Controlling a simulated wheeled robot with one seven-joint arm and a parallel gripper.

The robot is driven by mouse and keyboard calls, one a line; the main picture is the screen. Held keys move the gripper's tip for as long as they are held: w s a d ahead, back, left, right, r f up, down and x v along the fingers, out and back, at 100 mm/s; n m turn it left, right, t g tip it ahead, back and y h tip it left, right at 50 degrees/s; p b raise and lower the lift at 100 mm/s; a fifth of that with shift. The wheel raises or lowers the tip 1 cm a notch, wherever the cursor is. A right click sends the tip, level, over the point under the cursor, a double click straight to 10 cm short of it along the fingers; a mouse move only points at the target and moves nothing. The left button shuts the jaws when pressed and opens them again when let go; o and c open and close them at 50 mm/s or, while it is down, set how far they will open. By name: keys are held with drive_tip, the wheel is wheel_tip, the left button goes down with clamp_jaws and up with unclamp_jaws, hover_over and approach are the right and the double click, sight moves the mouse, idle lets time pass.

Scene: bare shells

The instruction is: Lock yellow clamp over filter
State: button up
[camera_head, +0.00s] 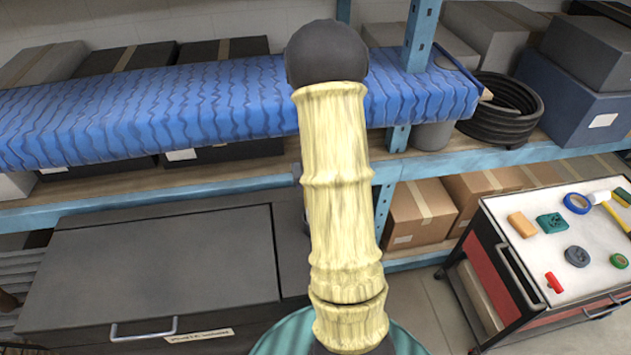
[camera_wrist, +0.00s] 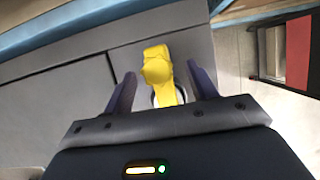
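The yellow clamp (camera_wrist: 158,72) shows in the wrist view, between and beyond the two dark fingers of my gripper (camera_wrist: 161,70). The fingers stand wide apart, with visible gaps on both sides of the clamp, so my gripper is open. A small part of a pale round thing (camera_wrist: 155,97) shows beside the clamp's lower end; I cannot tell whether it is the filter. The clamp lies over a grey surface (camera_wrist: 70,105). In the head view my cream-coloured arm fills the middle and hides my gripper, the clamp and the filter.
A dark grey cabinet (camera_head: 160,265) with a handle stands at lower left. A shelf with a blue wavy-patterned covering (camera_head: 150,110) runs behind my arm. Cardboard boxes (camera_head: 420,212) sit on the lower shelf. A trolley (camera_head: 530,265) with tape rolls and small items stands at right.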

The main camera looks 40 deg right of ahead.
drive_tip(key=shift+a, duration=0.1)
drive_tip(key=p+v, duration=1.1)
drive_tip(key=v, duration=0.6)
drive_tip(key=shift+r, duration=0.15)
